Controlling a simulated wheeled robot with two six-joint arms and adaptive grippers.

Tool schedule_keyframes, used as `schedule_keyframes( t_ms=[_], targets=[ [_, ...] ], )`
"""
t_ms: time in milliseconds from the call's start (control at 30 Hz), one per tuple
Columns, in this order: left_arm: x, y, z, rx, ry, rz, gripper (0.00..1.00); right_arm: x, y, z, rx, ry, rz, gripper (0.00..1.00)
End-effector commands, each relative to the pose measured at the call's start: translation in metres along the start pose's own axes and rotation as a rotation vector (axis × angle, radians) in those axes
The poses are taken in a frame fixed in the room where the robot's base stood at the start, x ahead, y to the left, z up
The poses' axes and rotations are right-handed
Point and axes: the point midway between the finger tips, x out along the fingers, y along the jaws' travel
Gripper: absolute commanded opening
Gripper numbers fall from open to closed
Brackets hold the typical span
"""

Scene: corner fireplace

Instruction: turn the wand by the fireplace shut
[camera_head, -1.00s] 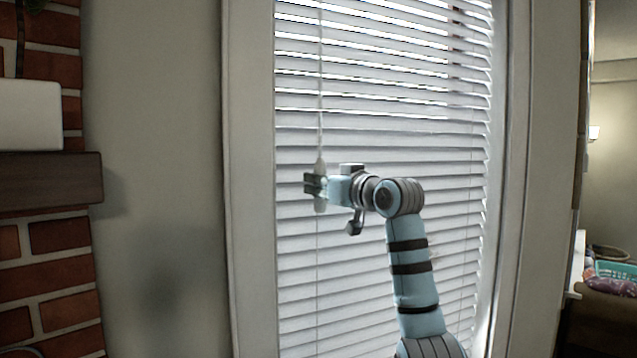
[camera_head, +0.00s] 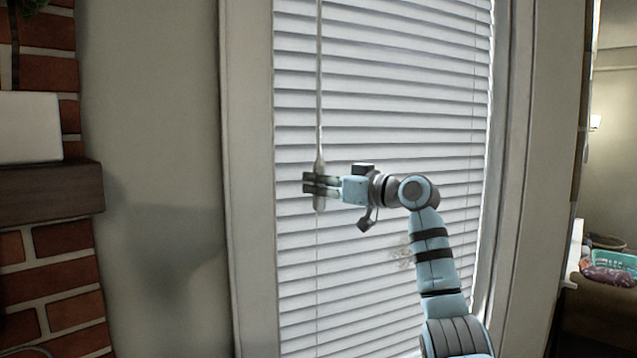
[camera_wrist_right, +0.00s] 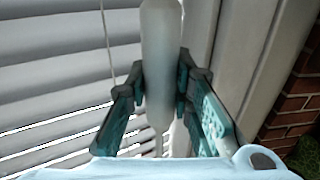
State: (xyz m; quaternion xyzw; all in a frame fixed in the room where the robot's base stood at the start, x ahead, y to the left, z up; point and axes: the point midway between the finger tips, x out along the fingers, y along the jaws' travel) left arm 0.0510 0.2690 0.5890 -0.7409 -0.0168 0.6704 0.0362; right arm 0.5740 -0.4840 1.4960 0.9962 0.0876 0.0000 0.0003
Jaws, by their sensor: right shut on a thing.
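The wand (camera_head: 319,120) hangs down the left part of the window blind (camera_head: 400,110) in the head view. Its thick pale handle also shows upright in the right wrist view (camera_wrist_right: 158,60). My right gripper (camera_head: 318,184) is shut on the handle near its lower end, with a finger on each side of it in the wrist view (camera_wrist_right: 160,95). In the wrist view a few bright gaps show low at the left. My left gripper is not in view.
The brick fireplace (camera_head: 60,235) with a dark wooden mantel (camera_head: 50,190) stands at the left. A white block (camera_head: 28,128) sits on the mantel. The window frame (camera_head: 247,200) runs just left of the wand. A teal basket (camera_head: 615,263) stands at the far right.

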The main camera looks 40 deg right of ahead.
Motion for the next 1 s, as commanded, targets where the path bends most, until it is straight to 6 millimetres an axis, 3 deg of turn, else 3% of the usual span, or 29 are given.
schedule_keyframes(
  t_ms=[33,67,200,533,800,1000],
  targets=[
    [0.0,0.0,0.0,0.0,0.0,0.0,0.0,0.0,0.0,-0.001,0.0,0.002,0.0,0.0],
    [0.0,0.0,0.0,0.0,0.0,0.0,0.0,0.0,0.0,-0.001,0.0,0.002,0.0,0.24],
    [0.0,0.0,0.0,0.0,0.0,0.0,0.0,0.0,0.0,0.0,0.0,0.001,0.0,0.42],
    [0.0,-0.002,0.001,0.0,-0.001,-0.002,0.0,-0.006,0.002,0.001,0.0,0.0,0.003,0.42],
    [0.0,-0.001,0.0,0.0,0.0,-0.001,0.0,-0.061,0.003,0.002,-0.004,-0.005,0.007,0.42],
    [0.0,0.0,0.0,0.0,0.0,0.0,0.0,-0.075,0.0,0.0,0.0,0.0,0.0,0.42]
  ],
)
